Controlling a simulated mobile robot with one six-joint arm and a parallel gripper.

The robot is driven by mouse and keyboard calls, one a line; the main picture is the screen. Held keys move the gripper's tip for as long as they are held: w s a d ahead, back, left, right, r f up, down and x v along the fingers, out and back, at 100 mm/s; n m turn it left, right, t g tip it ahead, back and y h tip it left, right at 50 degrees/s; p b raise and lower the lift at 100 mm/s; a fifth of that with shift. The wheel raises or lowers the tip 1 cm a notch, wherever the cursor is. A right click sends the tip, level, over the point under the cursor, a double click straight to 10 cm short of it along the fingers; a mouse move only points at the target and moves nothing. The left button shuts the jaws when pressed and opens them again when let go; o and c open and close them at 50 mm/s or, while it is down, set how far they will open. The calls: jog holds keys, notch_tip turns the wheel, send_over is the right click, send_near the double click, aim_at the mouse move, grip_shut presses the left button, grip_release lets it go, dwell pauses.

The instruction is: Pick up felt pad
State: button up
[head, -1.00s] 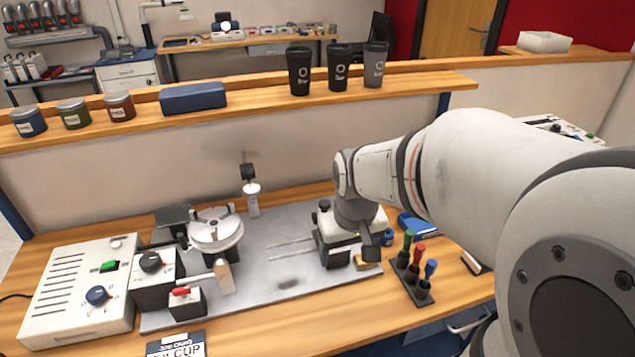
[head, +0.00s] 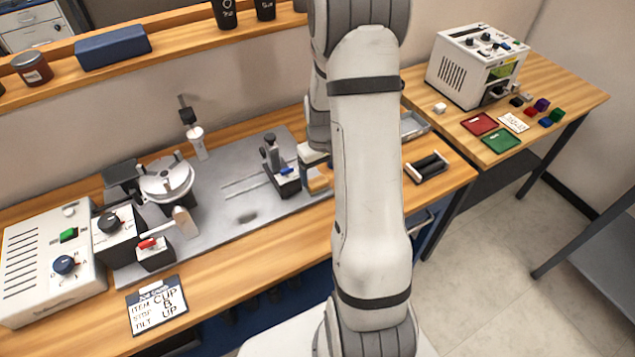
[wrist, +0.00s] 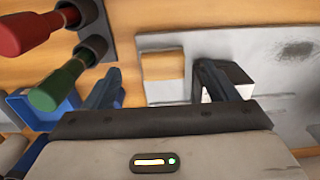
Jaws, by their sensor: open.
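The felt pad looks like a small tan block (wrist: 164,66) in the wrist view, lying at the edge of the grey metal plate. In the wrist view my gripper (wrist: 160,88) is open, one finger to the left and one to the right of the pad. Gaps show between the fingers and the pad, and nothing is held. Height above the pad is hard to tell.
Red (wrist: 25,30) and green (wrist: 62,82) handled tools in a dark holder stand close to the left finger, with a blue container (wrist: 40,108) below. A black-and-white block (wrist: 230,80) is by the right finger. A clamp (head: 280,165) stands on the metal plate (head: 245,200).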

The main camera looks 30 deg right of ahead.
aim_at(319, 185)
notch_tip(319, 185, down, 5)
jog(key=shift+w+a+r+p, duration=0.1)
jog(key=shift+a+p, duration=0.05)
jog(key=shift+p, duration=0.45)
jog(key=c, duration=1.1)
